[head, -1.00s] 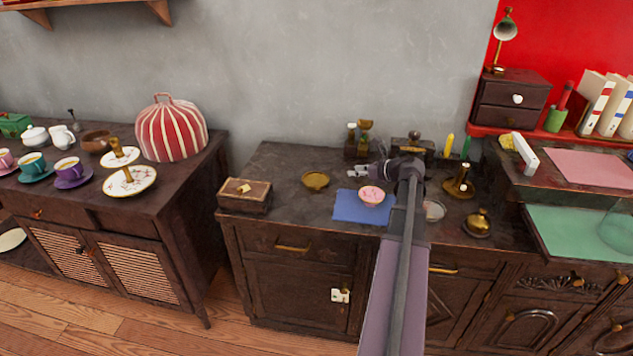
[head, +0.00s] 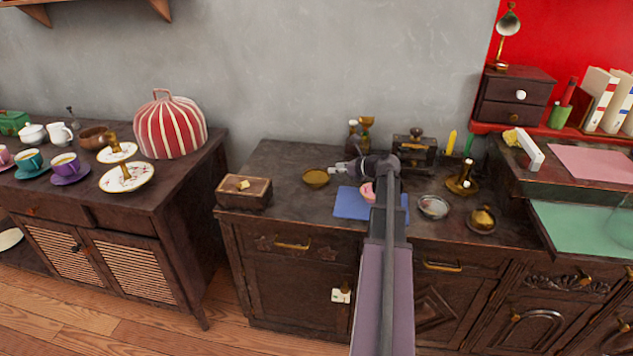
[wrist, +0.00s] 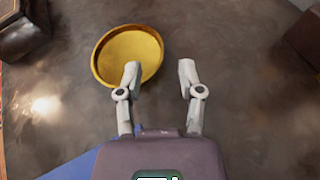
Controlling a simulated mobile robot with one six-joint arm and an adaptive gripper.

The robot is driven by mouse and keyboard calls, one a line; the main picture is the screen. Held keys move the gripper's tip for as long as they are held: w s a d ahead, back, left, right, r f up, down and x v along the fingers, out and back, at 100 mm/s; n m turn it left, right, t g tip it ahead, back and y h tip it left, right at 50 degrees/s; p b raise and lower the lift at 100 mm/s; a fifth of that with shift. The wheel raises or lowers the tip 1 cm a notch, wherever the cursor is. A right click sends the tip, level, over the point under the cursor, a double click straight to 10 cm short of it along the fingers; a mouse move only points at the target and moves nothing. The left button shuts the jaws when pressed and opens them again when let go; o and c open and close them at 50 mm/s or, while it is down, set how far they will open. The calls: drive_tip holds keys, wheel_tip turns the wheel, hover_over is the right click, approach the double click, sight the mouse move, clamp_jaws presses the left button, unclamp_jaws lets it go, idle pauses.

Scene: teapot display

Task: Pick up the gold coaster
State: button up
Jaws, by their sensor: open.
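The gold coaster (head: 315,178) is a round, shallow, rimmed disc lying flat on the dark cabinet top. It also shows in the wrist view (wrist: 127,48), up and left of centre. My gripper (head: 340,169) is open and empty, just right of the coaster in the head view. In the wrist view my gripper (wrist: 158,70) has its left fingertip overlapping the coaster's lower right rim. Its right fingertip is over bare cabinet top. I cannot tell whether the fingertip touches the coaster.
A wooden box (head: 243,192) stands left of the coaster. A blue mat (head: 350,204) with a pink bowl (head: 367,191) lies to the right, partly under my arm. The cabinet top (head: 285,165) around the coaster is mostly clear.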

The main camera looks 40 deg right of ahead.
sight(316, 178)
idle(0.3)
drive_tip(key=shift+w+a+f+b, duration=0.2)
drive_tip(key=shift+w+f+b, duration=0.4)
drive_tip(key=shift+w, duration=0.2)
drive_tip(key=shift+w+a+f+b, duration=0.2)
drive_tip(key=shift+w+f+b, duration=0.4)
drive_tip(key=shift+w, duration=0.15)
drive_tip(key=shift+w+a+f, duration=0.15)
drive_tip(key=shift+w+a, duration=0.05)
drive_tip(key=shift+w, duration=0.45)
clamp_jaws()
